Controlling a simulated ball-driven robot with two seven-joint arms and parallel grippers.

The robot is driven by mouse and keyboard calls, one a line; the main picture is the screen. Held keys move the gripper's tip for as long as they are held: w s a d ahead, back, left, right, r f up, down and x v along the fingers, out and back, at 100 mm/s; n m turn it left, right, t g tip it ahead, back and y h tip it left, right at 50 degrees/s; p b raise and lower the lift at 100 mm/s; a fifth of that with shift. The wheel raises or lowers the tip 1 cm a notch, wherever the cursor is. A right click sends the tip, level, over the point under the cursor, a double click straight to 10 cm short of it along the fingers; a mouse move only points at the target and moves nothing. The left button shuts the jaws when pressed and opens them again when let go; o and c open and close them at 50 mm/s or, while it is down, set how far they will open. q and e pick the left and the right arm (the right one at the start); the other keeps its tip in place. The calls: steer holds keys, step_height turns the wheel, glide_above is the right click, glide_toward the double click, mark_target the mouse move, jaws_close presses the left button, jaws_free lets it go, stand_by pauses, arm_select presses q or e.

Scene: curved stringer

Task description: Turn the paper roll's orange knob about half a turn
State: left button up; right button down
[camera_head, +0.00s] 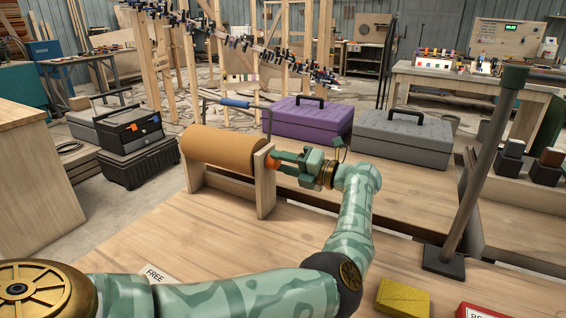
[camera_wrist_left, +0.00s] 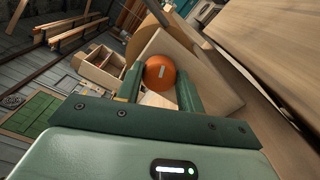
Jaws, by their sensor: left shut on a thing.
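The brown paper roll (camera_head: 222,150) lies level in a wooden stand (camera_head: 264,185) on the workbench. Its orange knob (camera_head: 273,162) sticks out at the right end of the stand and is partly hidden by my gripper. My left gripper (camera_head: 283,160) reaches the knob from the right, its fingers shut on it. In the left wrist view the round orange knob (camera_wrist_left: 160,73) sits between the two green fingers, with a small pale mark on its face. The stand's end board (camera_wrist_left: 205,75) is just behind it. My right gripper is not in view.
A purple toolbox (camera_head: 307,118) and a grey toolbox (camera_head: 402,137) stand behind the gripper. A dark post (camera_head: 482,170) rises from the bench at right. A yellow block (camera_head: 403,298) and a red box (camera_head: 480,312) lie at the front right. The bench front is otherwise mostly clear.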

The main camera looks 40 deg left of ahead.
arm_select(q)
steer(key=m+p, duration=0.1)
steer(key=m, duration=1.5)
steer(key=shift+f+m+p, duration=0.1)
steer(key=shift+m+p, duration=0.2)
steer(key=m, duration=0.4)
steer(key=shift+s+f+m, duration=0.1)
steer(key=shift+f+m, duration=0.05)
steer(key=shift+m, duration=0.25)
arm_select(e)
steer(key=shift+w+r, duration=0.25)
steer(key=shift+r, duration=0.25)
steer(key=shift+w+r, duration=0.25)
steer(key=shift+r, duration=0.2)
arm_select(q)
steer(key=shift+m, duration=0.3)
steer(key=o, duration=1)
steer(key=shift+d, duration=0.1)
